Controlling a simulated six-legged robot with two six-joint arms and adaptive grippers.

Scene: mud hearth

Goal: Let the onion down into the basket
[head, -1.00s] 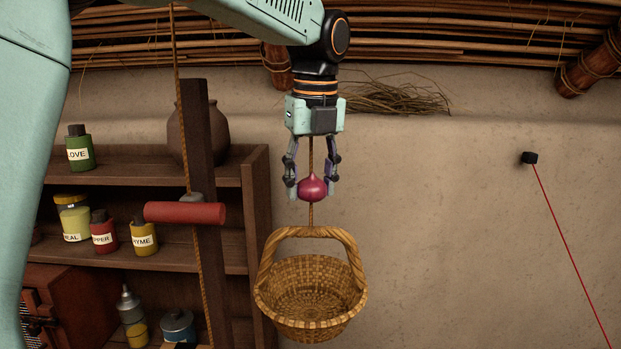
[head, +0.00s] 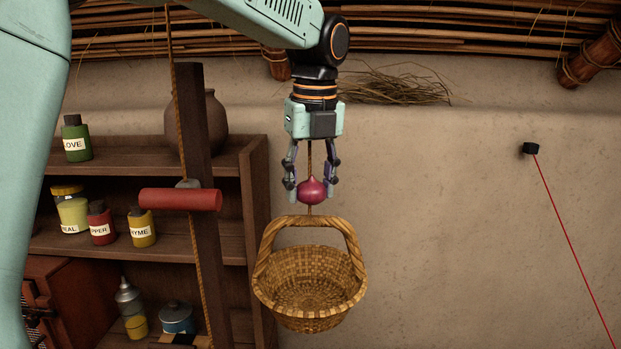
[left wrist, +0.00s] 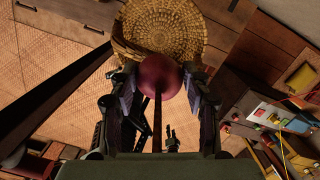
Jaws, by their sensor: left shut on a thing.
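A red-purple onion (head: 312,191) is held between the fingers of my left gripper (head: 311,190), which points straight down. The woven basket (head: 308,287) hangs below it on a cord, its arched handle close under the onion. The basket's inside looks empty in the head view. In the left wrist view the onion (left wrist: 159,76) sits between the two fingers (left wrist: 160,85), and the basket (left wrist: 172,30) shows beyond it. The gap between onion and handle is hard to judge. My right gripper is not in view.
A wooden shelf (head: 120,249) with labelled jars stands at the left. A dark post (head: 194,125) with a red roller (head: 181,199) and a rope is left of the basket. The wall to the right is bare, apart from a small black block (head: 530,148) with a red line.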

